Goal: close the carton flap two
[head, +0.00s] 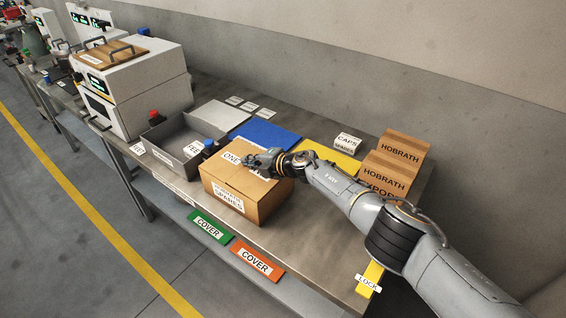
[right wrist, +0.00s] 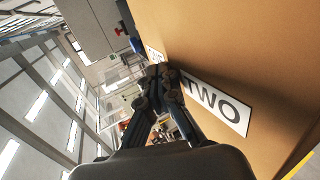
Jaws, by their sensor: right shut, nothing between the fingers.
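The cardboard carton (head: 228,198) stands on the metal bench, with a printed label on its front. Its top looks flat in the head view, with flap one (head: 231,158) lying down and marked ONE. Flap two (right wrist: 270,85) shows in the right wrist view with its TWO label, roughly in line with flap one's label. My right gripper (head: 256,161) is shut and empty, low over the carton top at flap two. Its fingertips (right wrist: 160,72) are close to the cardboard beside the TWO label; I cannot tell whether they touch. My left gripper is not in view.
A grey tray (head: 160,152) and a white machine (head: 135,90) stand to the left. A blue mat (head: 268,134) and yellow mat (head: 330,158) lie behind. HOBRATH boxes (head: 400,150) stand at the right. Green and orange COVER plates (head: 256,260) lie on the lower shelf.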

